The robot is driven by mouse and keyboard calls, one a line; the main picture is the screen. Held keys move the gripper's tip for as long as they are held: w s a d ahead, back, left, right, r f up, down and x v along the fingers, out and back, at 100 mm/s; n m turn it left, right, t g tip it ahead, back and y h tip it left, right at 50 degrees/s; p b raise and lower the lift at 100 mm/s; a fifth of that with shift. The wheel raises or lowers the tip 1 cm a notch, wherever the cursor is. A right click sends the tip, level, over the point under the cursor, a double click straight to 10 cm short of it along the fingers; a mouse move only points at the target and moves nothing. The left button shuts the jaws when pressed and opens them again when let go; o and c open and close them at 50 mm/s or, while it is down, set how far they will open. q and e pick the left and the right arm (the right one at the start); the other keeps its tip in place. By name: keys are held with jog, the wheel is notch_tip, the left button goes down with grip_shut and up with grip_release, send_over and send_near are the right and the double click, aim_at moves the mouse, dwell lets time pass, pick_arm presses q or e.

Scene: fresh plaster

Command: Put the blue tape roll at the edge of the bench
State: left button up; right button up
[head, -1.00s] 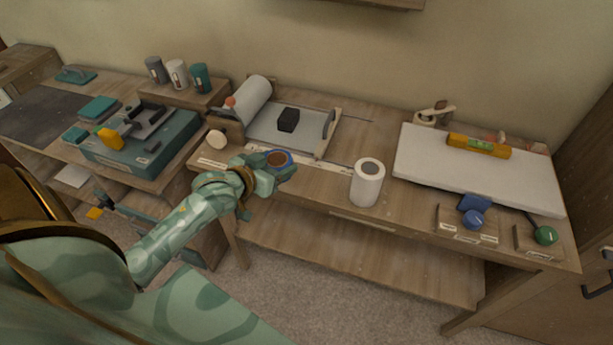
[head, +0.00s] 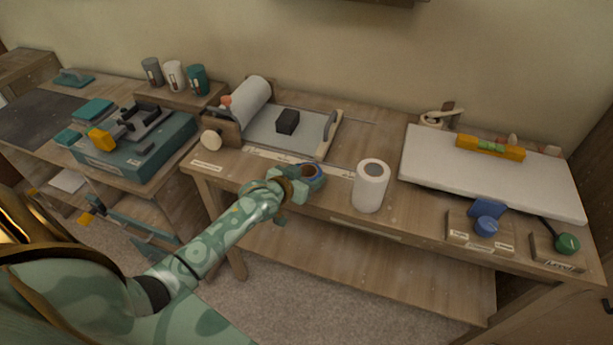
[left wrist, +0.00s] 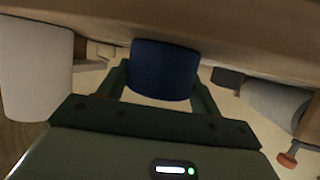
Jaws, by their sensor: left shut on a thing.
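The blue tape roll (head: 316,171) shows in the head view as a blue ring with a brown inside, near the front of the bench (head: 335,187). My left gripper (head: 306,181) is shut on it, reaching in from the front left. In the left wrist view the blue roll (left wrist: 163,72) sits between the two fingers of the left gripper (left wrist: 162,88), with the bench surface (left wrist: 230,25) close to it. I cannot tell whether the roll touches the bench. The fingers partly hide the roll in the head view. My right gripper is not in view.
A white paper roll (head: 371,187) stands upright just right of the tape roll. Behind are a tray (head: 265,137) with a black block (head: 288,121) and a large white roll (head: 250,98). A white board (head: 480,175) and small blue and green items lie farther right.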

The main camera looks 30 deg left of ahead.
pick_arm(q)
jog(key=o, duration=1)
jog(key=shift+r, duration=0.15)
jog(key=p+v, duration=0.4)
jog(key=v, duration=0.8)
